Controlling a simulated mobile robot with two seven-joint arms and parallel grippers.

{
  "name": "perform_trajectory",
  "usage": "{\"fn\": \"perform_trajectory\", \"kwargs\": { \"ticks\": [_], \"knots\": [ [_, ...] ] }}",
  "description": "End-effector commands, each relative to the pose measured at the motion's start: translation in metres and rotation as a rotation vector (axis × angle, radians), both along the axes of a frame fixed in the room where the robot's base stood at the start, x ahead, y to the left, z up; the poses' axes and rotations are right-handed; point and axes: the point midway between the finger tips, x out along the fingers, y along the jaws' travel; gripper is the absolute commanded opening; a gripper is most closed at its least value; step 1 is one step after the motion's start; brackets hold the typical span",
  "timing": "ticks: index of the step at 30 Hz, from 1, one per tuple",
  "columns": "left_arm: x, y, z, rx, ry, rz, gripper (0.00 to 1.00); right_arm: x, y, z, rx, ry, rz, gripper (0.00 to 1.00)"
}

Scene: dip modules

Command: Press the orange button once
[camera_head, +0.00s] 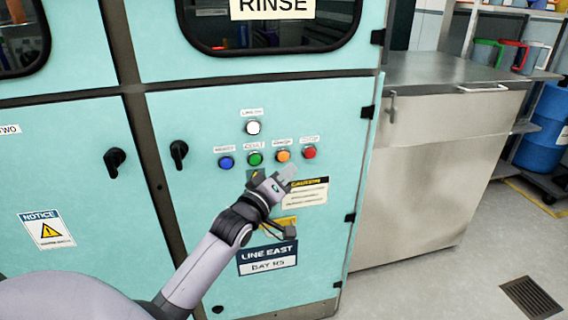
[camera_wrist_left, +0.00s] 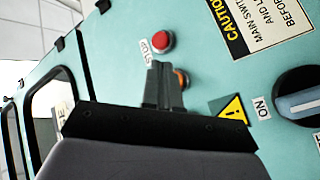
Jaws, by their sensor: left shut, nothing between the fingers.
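The orange button (camera_head: 283,155) is in a row of buttons on the teal cabinet door, between the green and red ones. In the left wrist view the orange button (camera_wrist_left: 183,78) shows only partly, behind my fingertips. My left gripper (camera_head: 290,172) is shut and empty, just below the orange button in the head view. Its closed fingers (camera_wrist_left: 163,82) point at the panel in the wrist view. I cannot tell how far the tips are from the panel. My right gripper is not in view.
The red button (camera_head: 309,152) is right of the orange one; the green button (camera_head: 255,158) and blue button (camera_head: 226,162) are left, the white button (camera_head: 253,127) above. A rotary switch (camera_wrist_left: 304,98) sits nearby in the wrist view. A metal counter (camera_head: 430,150) stands right.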

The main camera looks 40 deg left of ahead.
Motion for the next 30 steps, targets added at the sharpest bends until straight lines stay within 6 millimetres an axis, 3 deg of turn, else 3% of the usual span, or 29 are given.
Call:
{"fn": "perform_trajectory", "kwargs": {
  "ticks": [9, 30],
  "knots": [
    [0.013, 0.015, 0.001, 0.000, -0.001, 0.000, 0.00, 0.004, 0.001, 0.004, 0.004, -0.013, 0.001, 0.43],
    [0.013, 0.015, 0.001, 0.000, 0.000, 0.000, 0.00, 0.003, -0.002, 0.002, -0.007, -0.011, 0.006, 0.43]
  ]
}}
